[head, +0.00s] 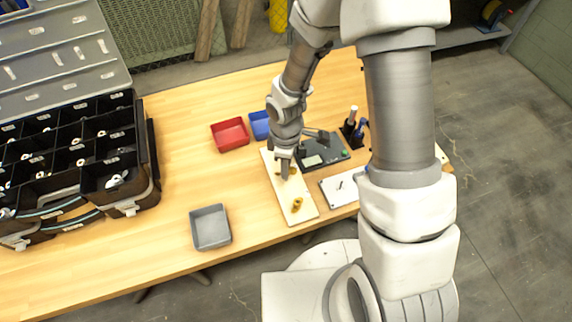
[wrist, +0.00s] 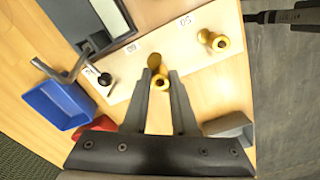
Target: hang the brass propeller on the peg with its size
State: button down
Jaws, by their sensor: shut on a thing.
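My gripper (head: 285,174) is low over the pale board (head: 307,211) and shut on a brass propeller (wrist: 158,83). In the wrist view the fingertips (wrist: 161,76) close around the propeller, and they hide part of it. Whether it touches a peg on the board is hidden. A second brass piece (wrist: 213,41) is at the board's other end, beside a label (wrist: 185,22) that seems to read 50; it also shows in the head view (head: 297,204). A black-tipped peg (wrist: 105,79) stands at the opposite end. Another label (wrist: 131,49) is too small to read.
A red tray (head: 230,135) and a blue tray (head: 260,125) lie left of my arm. A grey tray (head: 210,228) is nearer the front. A dark device (head: 325,151) and a white plate (head: 340,189) flank the board. A black organizer case (head: 142,150) fills the left.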

jog(key=shift+f+b, duration=0.4)
jog(key=shift+f, duration=0.15)
jog(key=shift+f, duration=0.15)
jog(key=shift+f+b, duration=0.5)
jog(key=shift+b, duration=0.05)
jog(key=shift+f+b, duration=0.4)
dwell(0.3)
jog(key=c, duration=0.6)
grip_release()
jog(key=shift+c, duration=0.2)
